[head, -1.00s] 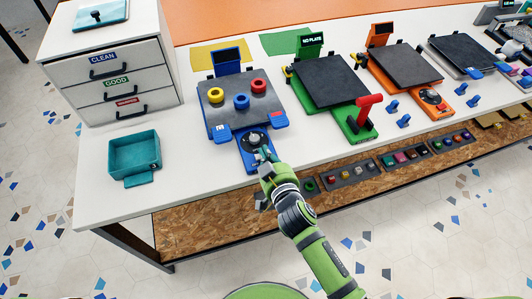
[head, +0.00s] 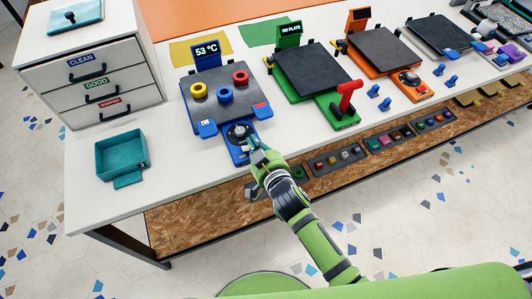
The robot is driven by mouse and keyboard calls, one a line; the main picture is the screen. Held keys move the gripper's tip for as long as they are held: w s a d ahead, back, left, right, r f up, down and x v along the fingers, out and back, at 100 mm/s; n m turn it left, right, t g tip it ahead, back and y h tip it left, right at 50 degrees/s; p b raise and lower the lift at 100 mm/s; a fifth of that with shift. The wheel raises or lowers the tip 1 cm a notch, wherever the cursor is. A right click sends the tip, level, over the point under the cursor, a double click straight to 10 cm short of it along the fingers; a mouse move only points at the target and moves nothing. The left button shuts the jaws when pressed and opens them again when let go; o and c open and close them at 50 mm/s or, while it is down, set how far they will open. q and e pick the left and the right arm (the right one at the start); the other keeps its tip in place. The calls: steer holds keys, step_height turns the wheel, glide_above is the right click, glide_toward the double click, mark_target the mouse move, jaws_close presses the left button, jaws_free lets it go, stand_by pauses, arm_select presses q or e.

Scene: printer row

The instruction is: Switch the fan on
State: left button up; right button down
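The blue printer (head: 226,103) stands at the left of the row, with yellow, blue and red rings on its dark plate. Its screen (head: 207,51) reads 53 °C. A round black dial with a light centre (head: 239,132) sits on its blue front panel. My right gripper (head: 257,150) is just in front of and to the right of the dial, over the panel's lower edge. Its fingers are small and partly hidden, so I cannot tell whether they are open or touch the panel. I cannot make out a part marked as the fan. My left gripper is out of view.
A green printer (head: 314,76) with a red lever (head: 346,97) stands to the right, then an orange printer (head: 383,52). A teal tray (head: 121,156) and a white drawer cabinet (head: 90,62) are at the left. Small parts line a shelf below the table edge.

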steer(key=r, duration=0.1)
steer(key=r+p, duration=0.2)
steer(key=shift+s+d+r, duration=0.1)
steer(key=shift+s+d, duration=0.05)
steer(key=shift+d, duration=0.15)
arm_select(q)
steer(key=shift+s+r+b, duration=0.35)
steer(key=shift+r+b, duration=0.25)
steer(key=shift+b, duration=0.35)
arm_select(e)
steer(key=v, duration=0.9)
steer(key=shift+s+d+f, duration=0.15)
steer(key=shift+s+f, duration=0.05)
steer(key=shift+s, duration=0.1)
